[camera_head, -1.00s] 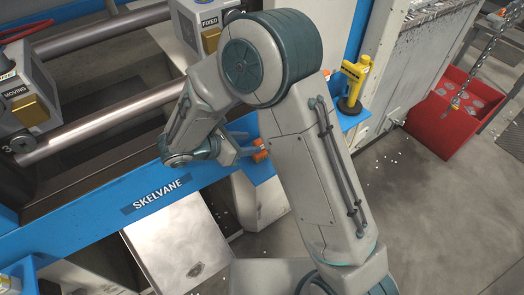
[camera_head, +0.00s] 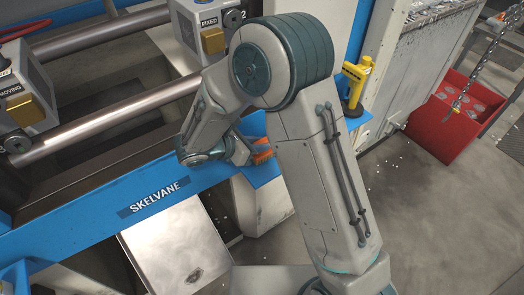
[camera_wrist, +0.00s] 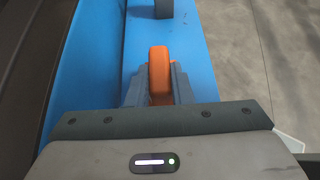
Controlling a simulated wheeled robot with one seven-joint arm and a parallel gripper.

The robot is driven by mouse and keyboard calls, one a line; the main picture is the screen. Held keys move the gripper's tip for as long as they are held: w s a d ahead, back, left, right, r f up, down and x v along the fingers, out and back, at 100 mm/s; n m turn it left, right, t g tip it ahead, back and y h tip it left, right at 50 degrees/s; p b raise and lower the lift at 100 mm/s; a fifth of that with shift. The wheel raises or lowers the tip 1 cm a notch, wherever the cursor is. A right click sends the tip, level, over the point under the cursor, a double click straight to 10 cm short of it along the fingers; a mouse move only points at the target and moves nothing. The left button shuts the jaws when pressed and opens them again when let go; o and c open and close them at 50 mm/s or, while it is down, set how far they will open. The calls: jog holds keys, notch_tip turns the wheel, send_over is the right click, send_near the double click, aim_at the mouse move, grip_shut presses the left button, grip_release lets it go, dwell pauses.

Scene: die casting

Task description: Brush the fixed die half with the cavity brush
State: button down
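The fixed die half (camera_head: 188,32) is a grey block labelled FIXED with a gold insert (camera_head: 212,40), at the top of the head view. The cavity brush shows only as an orange part (camera_head: 262,151), over the blue shelf; its bristles are hidden. In the wrist view the orange handle (camera_wrist: 159,72) stands between the two grey fingers of my gripper (camera_wrist: 159,88), with no clear gap on either side. My gripper (camera_head: 248,150) is at the shelf, right of the blue beam and well below the fixed die half. I cannot tell whether the brush touches the shelf.
The moving die half (camera_head: 22,82) is at the left. Bare tie bars (camera_head: 105,118) cross towards the fixed side. A yellow-handled tool (camera_head: 355,82) stands on the blue shelf (camera_head: 262,177), right of my arm. A red bin (camera_head: 445,125) is farther right.

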jog(key=shift+r+p, duration=2)
jog(key=shift+r, duration=1.05)
jog(key=shift+f, duration=0.1)
